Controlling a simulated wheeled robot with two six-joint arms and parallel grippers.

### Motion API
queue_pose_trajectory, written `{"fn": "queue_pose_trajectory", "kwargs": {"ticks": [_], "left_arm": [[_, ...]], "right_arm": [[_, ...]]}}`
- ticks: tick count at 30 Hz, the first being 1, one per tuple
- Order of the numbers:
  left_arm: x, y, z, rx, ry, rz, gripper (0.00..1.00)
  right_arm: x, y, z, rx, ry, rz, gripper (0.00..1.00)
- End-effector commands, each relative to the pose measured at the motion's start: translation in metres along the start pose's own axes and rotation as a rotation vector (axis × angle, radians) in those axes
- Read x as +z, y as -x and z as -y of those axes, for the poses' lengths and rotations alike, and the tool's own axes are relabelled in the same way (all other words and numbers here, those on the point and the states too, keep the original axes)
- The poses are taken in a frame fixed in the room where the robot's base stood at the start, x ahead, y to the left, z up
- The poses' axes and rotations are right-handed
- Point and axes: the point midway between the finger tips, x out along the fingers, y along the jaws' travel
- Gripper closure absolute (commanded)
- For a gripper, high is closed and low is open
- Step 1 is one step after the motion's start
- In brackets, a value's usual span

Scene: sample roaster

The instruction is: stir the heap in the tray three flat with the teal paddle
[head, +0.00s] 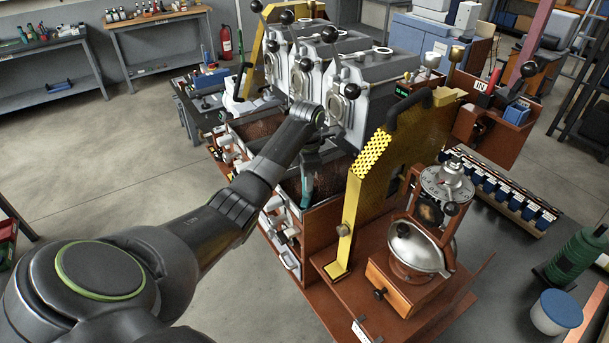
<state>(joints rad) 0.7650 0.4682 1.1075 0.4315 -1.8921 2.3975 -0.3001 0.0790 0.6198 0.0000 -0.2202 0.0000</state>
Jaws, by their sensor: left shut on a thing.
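My left gripper (309,158) is shut on the teal paddle (305,192), which hangs down from it. The paddle's lower end reaches into the nearest dark tray (291,188) in front of the roaster row; I take this for tray three, but no number is readable. Dark reddish-brown contents (331,176) show in that tray, to the right of the paddle. My gripper and wrist cover part of the tray, so the heap's shape and any contact with the paddle cannot be told. My right gripper is not in view.
Grey roasters (352,95) with black-knobbed levers stand right behind the trays. A yellow perforated guard (372,165) rises close on the right. A grinder (415,245) with a wooden drawer stands at the near right. The floor at left is clear.

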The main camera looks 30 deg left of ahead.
Motion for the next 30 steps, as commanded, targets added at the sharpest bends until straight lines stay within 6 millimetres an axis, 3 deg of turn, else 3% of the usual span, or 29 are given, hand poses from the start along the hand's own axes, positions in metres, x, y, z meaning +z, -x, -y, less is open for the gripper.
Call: {"fn": "queue_pose_trajectory", "kwargs": {"ticks": [7, 21, 30], "left_arm": [[-0.002, 0.000, -0.005, 0.001, 0.001, -0.001, 0.98], [-0.018, -0.003, -0.058, 0.001, 0.002, 0.000, 0.98], [-0.024, 0.000, -0.072, 0.001, -0.001, 0.000, 0.98]], "right_arm": [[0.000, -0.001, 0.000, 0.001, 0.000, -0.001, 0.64], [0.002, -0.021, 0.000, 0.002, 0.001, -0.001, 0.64], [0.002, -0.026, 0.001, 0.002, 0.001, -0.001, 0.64]]}}
